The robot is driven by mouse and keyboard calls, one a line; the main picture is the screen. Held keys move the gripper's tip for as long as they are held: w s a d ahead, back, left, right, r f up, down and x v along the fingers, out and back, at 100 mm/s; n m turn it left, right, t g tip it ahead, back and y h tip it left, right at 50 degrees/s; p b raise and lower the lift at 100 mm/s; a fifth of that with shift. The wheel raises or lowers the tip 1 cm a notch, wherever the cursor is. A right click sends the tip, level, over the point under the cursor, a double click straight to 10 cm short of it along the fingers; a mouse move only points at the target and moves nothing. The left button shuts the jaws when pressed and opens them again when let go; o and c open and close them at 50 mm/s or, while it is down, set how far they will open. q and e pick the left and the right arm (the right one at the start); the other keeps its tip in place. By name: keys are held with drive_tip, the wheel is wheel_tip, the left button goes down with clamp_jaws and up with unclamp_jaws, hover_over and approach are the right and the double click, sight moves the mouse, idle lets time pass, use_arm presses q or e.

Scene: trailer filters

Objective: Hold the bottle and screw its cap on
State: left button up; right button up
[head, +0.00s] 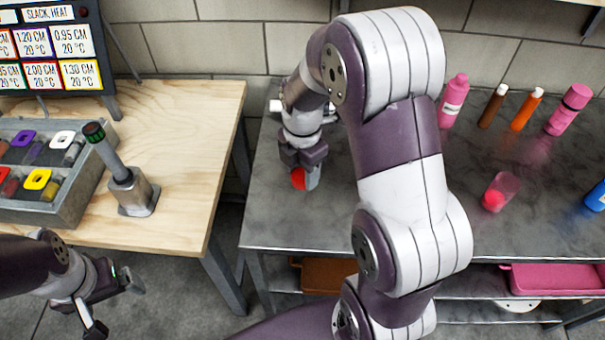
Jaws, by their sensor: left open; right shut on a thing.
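My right gripper (302,178) is shut on a small red round thing (298,179) above the left part of the grey table. The fingers hide part of it, and I cannot tell if it is a cap or part of a bottle. My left gripper (115,304) is open and empty at the lower left, below the wooden table's front edge. At the back right stand a pink bottle with a white label (453,102), a brown bottle (493,107), an orange bottle (526,110) and another pink bottle (568,110). Which bottle the task means is unclear.
A pink see-through cup (506,183) with something red at its end lies on the grey table (420,238). A blue thing (596,197) is at the right edge. The wooden table (190,110) bears a grey tray (75,202) and a metal stand (133,190). A gap separates the tables.

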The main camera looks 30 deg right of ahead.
drive_tip(key=w+a+f+m, duration=0.1)
drive_tip(key=w+f+m, duration=0.1)
drive_tip(key=m, duration=0.5)
drive_tip(key=w+a+f+m, duration=0.2)
drive_tip(key=w+f+m, duration=0.1)
drive_tip(key=m, duration=0.3)
drive_tip(key=w+a+f+m, duration=0.1)
drive_tip(key=w+f+m, duration=0.2)
drive_tip(key=m, duration=0.4)
drive_tip(key=shift+w+a+m, duration=0.3)
drive_tip(key=shift+w+a, duration=0.1)
drive_tip(key=shift+w, duration=0.4)
